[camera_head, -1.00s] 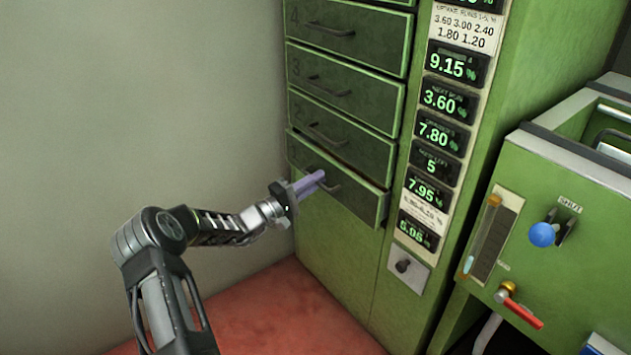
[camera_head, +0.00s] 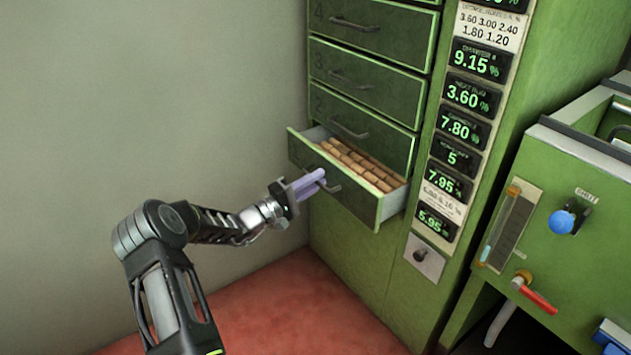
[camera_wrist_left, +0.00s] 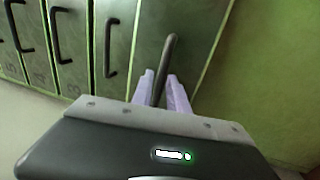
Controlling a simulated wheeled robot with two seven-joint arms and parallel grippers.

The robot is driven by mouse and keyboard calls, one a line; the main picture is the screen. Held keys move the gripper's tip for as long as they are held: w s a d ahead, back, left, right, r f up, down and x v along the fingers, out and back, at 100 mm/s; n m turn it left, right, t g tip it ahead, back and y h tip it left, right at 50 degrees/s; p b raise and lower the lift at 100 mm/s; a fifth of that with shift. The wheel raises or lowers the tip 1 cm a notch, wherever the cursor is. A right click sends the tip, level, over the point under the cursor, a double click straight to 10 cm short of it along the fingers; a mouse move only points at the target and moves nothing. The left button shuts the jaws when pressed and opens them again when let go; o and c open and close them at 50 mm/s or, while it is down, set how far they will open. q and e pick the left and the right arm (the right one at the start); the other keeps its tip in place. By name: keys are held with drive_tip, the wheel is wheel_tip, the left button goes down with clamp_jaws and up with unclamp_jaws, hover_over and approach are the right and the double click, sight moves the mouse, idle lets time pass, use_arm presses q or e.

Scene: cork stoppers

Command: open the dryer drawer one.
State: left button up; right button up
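The lowest dryer drawer (camera_head: 345,199) of the green cabinet stands partly pulled out. Rows of brown corks (camera_head: 365,165) show inside it. My left gripper (camera_head: 318,180) is at the drawer's front, with its pale purple fingers at the dark handle (camera_head: 331,187). In the left wrist view the handle (camera_wrist_left: 166,62) runs between the two fingers (camera_wrist_left: 162,90), which look closed on it. My right gripper is in no view.
Shut drawers numbered 2 (camera_head: 355,133), 3 (camera_head: 365,82) and 4 (camera_head: 375,30) sit above. A strip of green number displays (camera_head: 463,129) is on the cabinet's right. A green machine (camera_head: 560,190) with a blue knob (camera_head: 561,222) and a red lever (camera_head: 538,300) stands farther right. The red floor (camera_head: 290,310) below is clear.

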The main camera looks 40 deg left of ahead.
use_arm(q)
drive_tip(key=p+v, duration=0.2)
drive_tip(key=v, duration=0.5)
drive_tip(key=shift+s, duration=0.35)
drive_tip(key=shift+a, duration=0.1)
